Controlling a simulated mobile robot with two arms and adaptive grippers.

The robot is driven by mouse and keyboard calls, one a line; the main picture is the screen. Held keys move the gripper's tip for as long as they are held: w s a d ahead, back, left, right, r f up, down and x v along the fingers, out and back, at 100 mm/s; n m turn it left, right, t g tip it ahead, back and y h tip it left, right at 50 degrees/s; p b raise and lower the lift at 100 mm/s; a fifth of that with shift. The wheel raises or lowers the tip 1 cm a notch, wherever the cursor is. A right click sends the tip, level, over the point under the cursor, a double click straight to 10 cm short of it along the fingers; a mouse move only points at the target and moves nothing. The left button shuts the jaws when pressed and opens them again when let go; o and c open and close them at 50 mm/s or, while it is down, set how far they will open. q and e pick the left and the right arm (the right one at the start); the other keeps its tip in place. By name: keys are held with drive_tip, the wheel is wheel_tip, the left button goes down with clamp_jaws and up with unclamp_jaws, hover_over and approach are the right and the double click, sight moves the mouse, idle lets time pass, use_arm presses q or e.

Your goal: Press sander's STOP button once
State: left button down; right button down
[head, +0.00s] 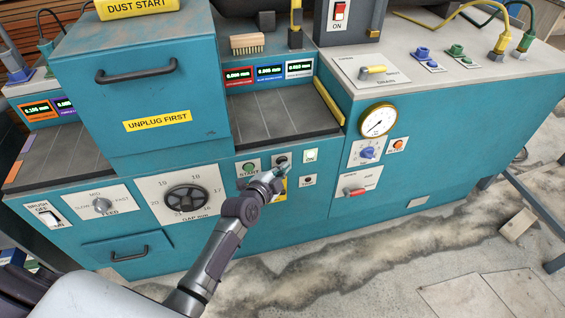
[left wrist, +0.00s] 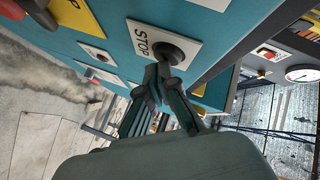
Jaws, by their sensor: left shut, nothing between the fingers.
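The STOP button (left wrist: 168,52) is a dark round knob on a white plate marked STOP, on the teal sander front in the left wrist view. In the head view its plate (head: 282,158) shows just above and right of my left gripper (head: 279,172). The left gripper's fingers also show in the left wrist view (left wrist: 162,75). They are shut and empty, with the tips right at the button's lower edge. I cannot tell whether they touch it. The green START button (head: 249,167) is to the left. My right gripper is in neither view.
A gap handwheel (head: 187,198) is to the left. A red-handled switch (head: 356,191) and a gauge (head: 378,120) are to the right. The floor in front is mostly open.

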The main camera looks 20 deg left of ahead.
use_arm(q)
drive_tip(key=shift+w+a, duration=0.15)
drive_tip(key=shift+w, duration=0.05)
drive_tip(key=shift+s, duration=0.1)
idle(0.4)
drive_tip(key=shift+s+d+p, duration=0.5)
drive_tip(key=shift+s, duration=0.15)
drive_tip(key=s+d+p, duration=0.2)
drive_tip(key=s+p, duration=0.1)
drive_tip(key=s, duration=0.1)
drive_tip(key=shift+s+d, duration=0.1)
drive_tip(key=shift+d, duration=0.3)
idle(0.6)
